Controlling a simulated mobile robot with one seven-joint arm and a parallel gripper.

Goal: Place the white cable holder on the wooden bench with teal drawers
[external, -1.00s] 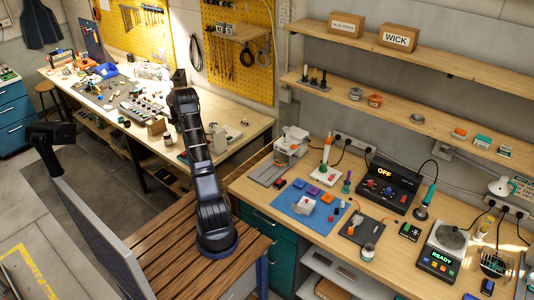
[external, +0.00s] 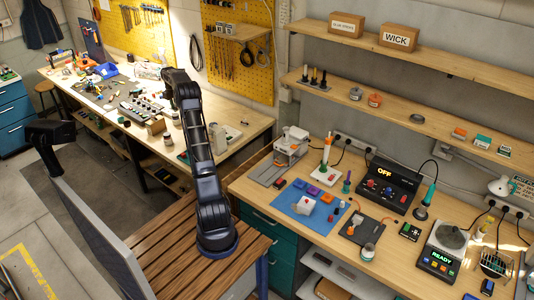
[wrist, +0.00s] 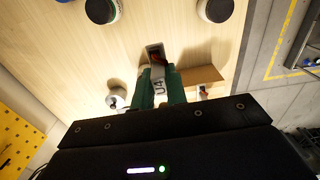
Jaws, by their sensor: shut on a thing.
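My gripper (wrist: 160,80) is shut on a small pale piece marked with dark characters, which looks like the white cable holder (wrist: 157,70). Green parts flank it on both sides in the wrist view, and a dark opening shows at its far end. A pale wooden surface lies beneath; I cannot tell the height above it. In the external view my arm reaches over the left workbench (external: 254,124), and its gripper and load are hidden. The wooden bench with teal drawers (external: 268,245) stands at the right, away from the gripper.
The teal-drawer bench holds a blue mat (external: 290,218), a black control box (external: 388,184) and a scale-like device (external: 445,245). Shelves (external: 410,108) hang above it. A cardboard box (wrist: 202,76) and round containers (wrist: 102,10) are near the gripper.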

